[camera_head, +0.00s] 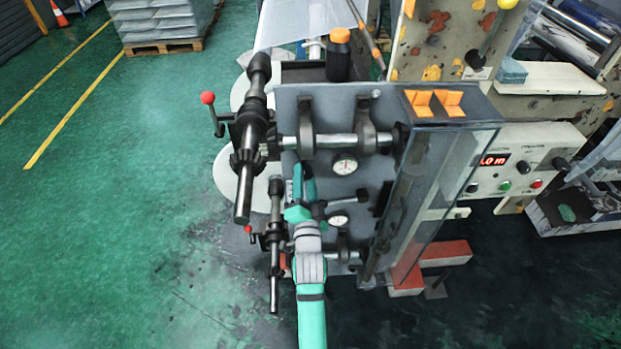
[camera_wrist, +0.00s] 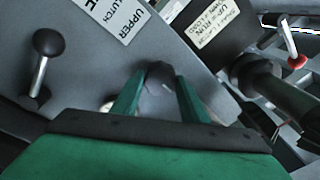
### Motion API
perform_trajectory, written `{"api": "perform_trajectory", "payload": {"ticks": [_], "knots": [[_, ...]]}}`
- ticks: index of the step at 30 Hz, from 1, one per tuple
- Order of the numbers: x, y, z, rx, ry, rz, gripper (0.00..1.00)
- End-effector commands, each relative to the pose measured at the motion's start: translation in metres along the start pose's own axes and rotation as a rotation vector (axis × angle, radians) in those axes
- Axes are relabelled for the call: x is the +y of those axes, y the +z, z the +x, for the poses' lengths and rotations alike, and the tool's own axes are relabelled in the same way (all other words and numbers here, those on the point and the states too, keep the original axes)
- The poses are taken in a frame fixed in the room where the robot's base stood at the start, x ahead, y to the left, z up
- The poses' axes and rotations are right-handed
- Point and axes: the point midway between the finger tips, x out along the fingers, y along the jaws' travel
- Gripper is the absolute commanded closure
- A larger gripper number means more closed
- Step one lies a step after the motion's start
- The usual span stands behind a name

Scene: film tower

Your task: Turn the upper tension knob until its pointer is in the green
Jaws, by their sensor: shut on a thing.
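My gripper (camera_wrist: 160,82) is shut on a dark rounded knob (camera_wrist: 160,72) on the grey panel, one green finger on each side. A label reading "UPPER" and "CLUTCH" (camera_wrist: 115,17) is above it in the wrist view. In the head view, my gripper (camera_head: 299,181) is against the left part of the grey panel (camera_head: 330,105) and hides the knob. A round white dial (camera_head: 344,164) is to its right, and a second dial (camera_head: 339,220) is lower. The dial pointers and any green zone are too small to read. The knob's own pointer is not visible.
A black ball-ended lever (camera_wrist: 47,42) stands left of the knob. Dark rollers (camera_head: 253,140) and a red-knobbed lever (camera_head: 208,98) stick out at the panel's left. Orange blocks (camera_head: 433,102) sit on top. Green floor (camera_head: 110,200) on the left is free.

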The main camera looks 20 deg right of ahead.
Motion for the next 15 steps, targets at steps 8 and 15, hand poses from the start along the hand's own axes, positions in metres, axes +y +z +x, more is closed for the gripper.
{"api": "perform_trajectory", "payload": {"ticks": [8,15], "knots": [[0.0008,-0.0042,-0.0006,0.009,0.001,0.022,0.82],[0.0034,-0.0068,-0.0009,0.012,0.005,0.021,0.82]]}}
